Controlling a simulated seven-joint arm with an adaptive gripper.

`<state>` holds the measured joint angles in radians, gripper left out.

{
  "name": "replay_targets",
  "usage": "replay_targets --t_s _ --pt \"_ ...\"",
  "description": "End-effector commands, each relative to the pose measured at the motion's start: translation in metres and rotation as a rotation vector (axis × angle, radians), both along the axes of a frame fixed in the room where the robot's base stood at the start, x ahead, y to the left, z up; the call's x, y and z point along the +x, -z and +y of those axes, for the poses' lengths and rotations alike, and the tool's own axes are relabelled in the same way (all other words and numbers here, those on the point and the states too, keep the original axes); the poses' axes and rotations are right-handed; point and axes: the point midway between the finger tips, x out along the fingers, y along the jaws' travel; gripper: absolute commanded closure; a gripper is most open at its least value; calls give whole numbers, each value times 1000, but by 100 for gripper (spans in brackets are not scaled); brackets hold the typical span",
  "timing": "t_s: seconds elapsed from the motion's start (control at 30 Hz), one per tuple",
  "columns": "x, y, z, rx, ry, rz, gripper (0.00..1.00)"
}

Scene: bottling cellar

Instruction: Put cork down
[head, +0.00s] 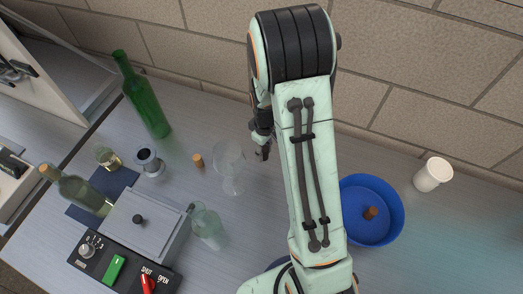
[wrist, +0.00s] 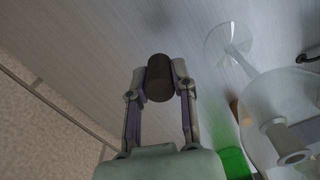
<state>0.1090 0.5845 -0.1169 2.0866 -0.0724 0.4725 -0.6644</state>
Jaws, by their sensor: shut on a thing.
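My gripper (wrist: 160,80) is shut on a dark brown cork (wrist: 160,73), held between the two fingertips in the wrist view. In the head view my gripper (head: 263,148) is beside my arm, to the right of the wine glass; the held cork cannot be made out there. How high the cork is above the table is hard to tell. Another cork (head: 198,160) stands on the table left of the wine glass. A third cork (head: 370,213) is in the blue bowl (head: 396,193) at the right.
The clear wine glass (head: 229,158) stands close to my gripper. A white cup (head: 432,174) stands far right. A brick wall runs behind.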

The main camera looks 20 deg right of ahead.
Motion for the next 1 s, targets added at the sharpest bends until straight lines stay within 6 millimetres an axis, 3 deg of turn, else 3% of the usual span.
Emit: replay_targets --t_s 0.1,0.3,0.5,0.73,1.0 --pt "-24 -32 5 0 -1 -7 87" --pt "-76 -53 16 1 0 -3 87" --pt "-104 -64 21 0 0 -1 87" --pt "-110 -67 22 -1 -77 0 87" --pt "-95 -66 13 -1 -444 1 87"
